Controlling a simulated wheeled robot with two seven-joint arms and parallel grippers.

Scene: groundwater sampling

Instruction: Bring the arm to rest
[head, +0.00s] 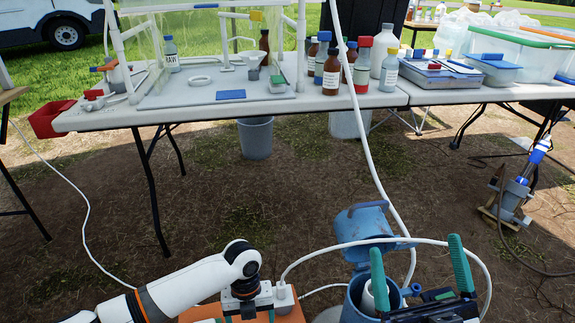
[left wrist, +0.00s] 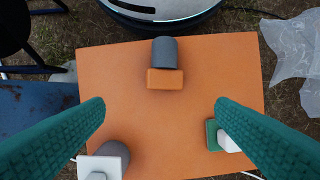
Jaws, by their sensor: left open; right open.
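My left gripper (left wrist: 160,108) is open in the left wrist view, with two green ribbed fingers wide apart and nothing between them. It is above an orange board (left wrist: 150,115). In the head view my white left arm reaches in from the lower left and ends over the orange board, which is mostly hidden there. My right gripper (head: 418,270) is open in the head view, its green fingers pointing up and apart, with only background between them. It is in front of a blue bucket (head: 357,298).
A white folding table (head: 230,113) with bottles and trays crosses the back. A white hose (head: 362,130) hangs from above to the blue bucket. On the orange board are a grey cylinder with an orange block (left wrist: 165,77) and a white-topped grey piece (left wrist: 112,158). Bare ground lies between.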

